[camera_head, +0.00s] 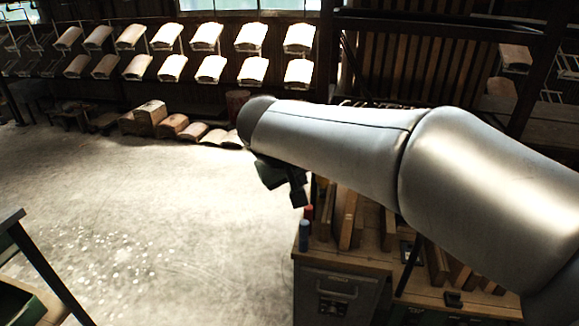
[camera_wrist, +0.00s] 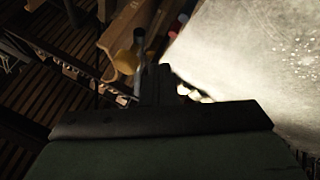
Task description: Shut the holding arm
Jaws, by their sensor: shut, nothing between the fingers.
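My gripper (camera_head: 297,197) hangs below the end of my arm, to the left of the wooden bench's front edge in the head view. In the wrist view my gripper (camera_wrist: 158,75) is dark, with its fingers together and nothing seen between them. A rounded yellow piece (camera_wrist: 125,62) and a grey upright rod (camera_wrist: 139,42) show just left of the fingers in the wrist view. I cannot tell whether they belong to the holding arm, or whether they touch my gripper. I cannot make out the holding arm for sure in either view; my arm covers much of the bench area.
The wooden bench (camera_head: 338,259) holds several boards and a blue cylinder (camera_head: 304,235). Pale curved panels (camera_head: 252,70) hang in two rows at the back. Wooden blocks (camera_head: 150,112) lie below them. A green-edged table stands at lower left. The concrete floor (camera_head: 150,220) between is clear.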

